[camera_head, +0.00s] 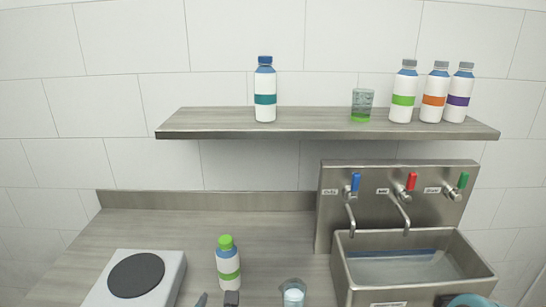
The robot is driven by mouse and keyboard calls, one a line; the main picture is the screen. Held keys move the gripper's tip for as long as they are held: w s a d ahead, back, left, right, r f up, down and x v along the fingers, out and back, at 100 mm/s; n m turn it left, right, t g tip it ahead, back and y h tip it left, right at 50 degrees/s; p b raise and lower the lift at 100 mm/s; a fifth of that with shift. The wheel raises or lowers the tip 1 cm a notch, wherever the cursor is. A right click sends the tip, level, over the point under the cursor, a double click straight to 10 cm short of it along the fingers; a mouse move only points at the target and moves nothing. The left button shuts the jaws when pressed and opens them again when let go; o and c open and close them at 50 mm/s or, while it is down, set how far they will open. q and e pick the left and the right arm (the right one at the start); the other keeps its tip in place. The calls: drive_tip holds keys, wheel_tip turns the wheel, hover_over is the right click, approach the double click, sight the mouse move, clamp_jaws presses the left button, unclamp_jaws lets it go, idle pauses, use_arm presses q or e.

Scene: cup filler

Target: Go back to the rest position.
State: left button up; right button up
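The dark tips of my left gripper (216,299) show at the bottom edge. They are apart with a gap between them, just in front of a white bottle with a green cap and green band (228,266) standing on the counter (190,230). The rest of that gripper is below the frame. A dark and teal part of my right arm or gripper (466,300) shows at the bottom right, in front of the sink (352,270). Its fingers cannot be made out.
A glass (292,290) stands on the counter. A hotplate (150,277) is at left. Blue (355,182), red (411,181) and green (462,181) taps are above the sink. A shelf (230,121) holds several bottles (265,88) and a glass with green at its bottom (362,104).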

use_arm(q)
drive_tip(key=s+a+f+m+g+h, duration=0.1)
drive_tip(key=s+f+m+g, duration=0.2)
drive_tip(key=f+m, duration=0.55)
drive_tip(key=s+a+f+m+g+h, duration=0.1)
drive_tip(key=s+f+m+g, duration=0.15)
drive_tip(key=f+m, duration=0.55)
drive_tip(key=s+f+m+g+h, duration=0.3)
drive_tip(key=s+f+m+g, duration=0.3)
drive_tip(key=s+f+m, duration=0.75)
wheel_tip(320, 180, down, 8)
drive_tip(key=s+b, duration=0.1)
drive_tip(key=b, duration=0.9)
drive_tip(key=shift+d+n, duration=0.2)
drive_tip(key=shift+n, duration=0.2)
